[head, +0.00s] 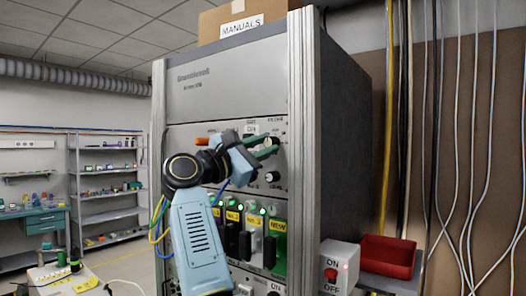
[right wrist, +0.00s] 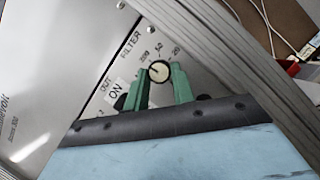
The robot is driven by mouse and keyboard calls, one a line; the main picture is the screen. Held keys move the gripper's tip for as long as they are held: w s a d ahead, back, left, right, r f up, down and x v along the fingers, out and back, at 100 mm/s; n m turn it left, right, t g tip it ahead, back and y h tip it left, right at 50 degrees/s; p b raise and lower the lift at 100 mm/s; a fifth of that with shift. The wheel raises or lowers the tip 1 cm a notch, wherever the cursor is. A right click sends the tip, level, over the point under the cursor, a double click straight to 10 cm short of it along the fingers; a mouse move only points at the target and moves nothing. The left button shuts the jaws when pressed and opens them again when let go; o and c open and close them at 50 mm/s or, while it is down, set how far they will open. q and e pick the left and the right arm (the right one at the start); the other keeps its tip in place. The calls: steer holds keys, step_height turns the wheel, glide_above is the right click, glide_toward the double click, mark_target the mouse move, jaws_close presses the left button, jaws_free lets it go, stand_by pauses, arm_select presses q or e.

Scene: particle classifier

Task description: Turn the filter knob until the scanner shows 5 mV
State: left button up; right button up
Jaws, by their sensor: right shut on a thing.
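The filter knob (right wrist: 158,71) is a small round knob with a cream face and dark rim, below the word FILTER on a grey panel. A dial scale with small numbers surrounds it. My right gripper (right wrist: 158,80) has its two green fingers on either side of the knob and is shut on it. In the head view the right gripper (head: 266,148) reaches the upper right of the rack panel and mostly hides the knob. The scanner reading cannot be made out in either view. My left gripper is not in view.
The tall grey rack (head: 226,90) carries a MANUALS box (head: 240,22) on top. Below the gripper are another black knob (head: 271,177) and yellow-labelled modules with green lights. At right stand a switch box (head: 338,268) and a red bin (head: 387,257); cables hang behind.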

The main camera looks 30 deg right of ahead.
steer(key=shift+m+g, duration=0.4)
steer(key=shift+m, duration=0.4)
steer(key=o, duration=1)
steer(key=shift+a+f, duration=0.15)
steer(key=shift+a, duration=0.35)
steer(key=b+v, duration=0.3)
steer(key=v, duration=0.9)
steer(key=shift+a, duration=0.25)
